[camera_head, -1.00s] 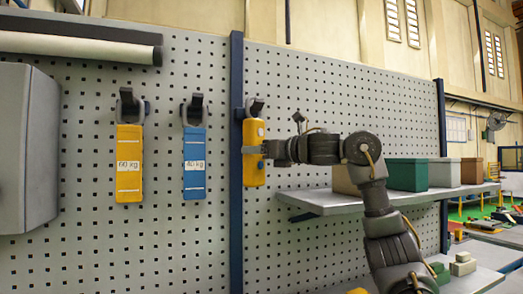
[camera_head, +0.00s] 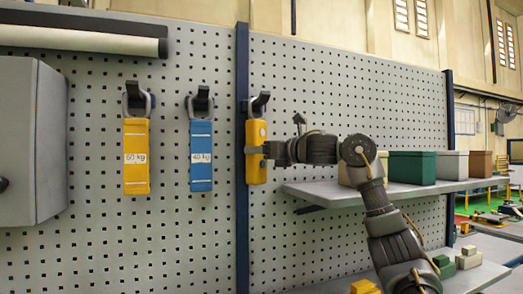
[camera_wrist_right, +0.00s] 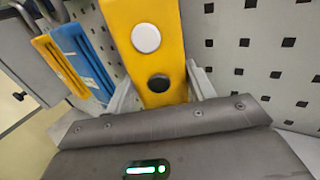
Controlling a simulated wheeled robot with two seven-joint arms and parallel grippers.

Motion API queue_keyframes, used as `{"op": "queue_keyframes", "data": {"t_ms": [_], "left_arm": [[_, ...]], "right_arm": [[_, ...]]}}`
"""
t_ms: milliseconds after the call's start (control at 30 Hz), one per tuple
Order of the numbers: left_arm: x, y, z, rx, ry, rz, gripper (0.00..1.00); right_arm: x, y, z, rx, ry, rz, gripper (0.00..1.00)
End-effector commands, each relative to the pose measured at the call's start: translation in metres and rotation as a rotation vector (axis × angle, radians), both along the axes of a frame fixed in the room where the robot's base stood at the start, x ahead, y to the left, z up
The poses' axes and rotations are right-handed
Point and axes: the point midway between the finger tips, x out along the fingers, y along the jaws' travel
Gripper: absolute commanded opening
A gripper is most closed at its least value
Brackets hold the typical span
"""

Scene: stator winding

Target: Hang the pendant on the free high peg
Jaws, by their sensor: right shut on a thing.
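The yellow pendant (camera_head: 256,150) with round buttons hangs upright at the third dark peg (camera_head: 261,99), beside the dark blue post. My right gripper (camera_head: 264,150) is shut on its body from the right. In the right wrist view the pendant (camera_wrist_right: 150,50) shows a white and a black button between the two fingers (camera_wrist_right: 162,90). The pendant's top meets the peg, but I cannot tell whether its loop is around it. A yellow 60 kg block (camera_head: 136,175) and a blue 40 kg block (camera_head: 201,172) hang on the two pegs to the left. My left gripper is not in view.
The grey pegboard (camera_head: 330,90) is behind everything. A shelf (camera_head: 350,193) with several boxes, one green (camera_head: 412,168), stands right of the pendant, behind my right arm. A grey cabinet (camera_head: 30,140) and a white roll (camera_head: 80,38) are at the left.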

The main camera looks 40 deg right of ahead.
Motion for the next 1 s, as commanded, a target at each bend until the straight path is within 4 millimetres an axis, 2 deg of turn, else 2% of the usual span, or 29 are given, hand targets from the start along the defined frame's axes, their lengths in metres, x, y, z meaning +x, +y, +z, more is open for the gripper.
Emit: {"op": "queue_keyframes", "data": {"t_ms": [467,500,633,700,1000], "left_arm": [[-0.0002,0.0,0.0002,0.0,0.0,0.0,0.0],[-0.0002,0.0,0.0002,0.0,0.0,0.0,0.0],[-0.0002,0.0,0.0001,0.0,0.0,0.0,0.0],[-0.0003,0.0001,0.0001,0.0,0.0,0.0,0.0],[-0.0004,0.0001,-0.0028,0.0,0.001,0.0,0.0]], "right_arm": [[-0.0005,0.0001,0.0013,0.001,-0.003,0.0,0.17],[-0.0005,0.0001,0.0013,0.001,-0.003,0.0,0.57],[-0.0004,0.0001,0.001,0.0,-0.002,0.0,0.74],[-0.0003,0.0001,0.0007,0.0,-0.001,0.0,0.8],[-0.0029,-0.0005,-0.0019,-0.002,0.002,0.0,0.8]]}}
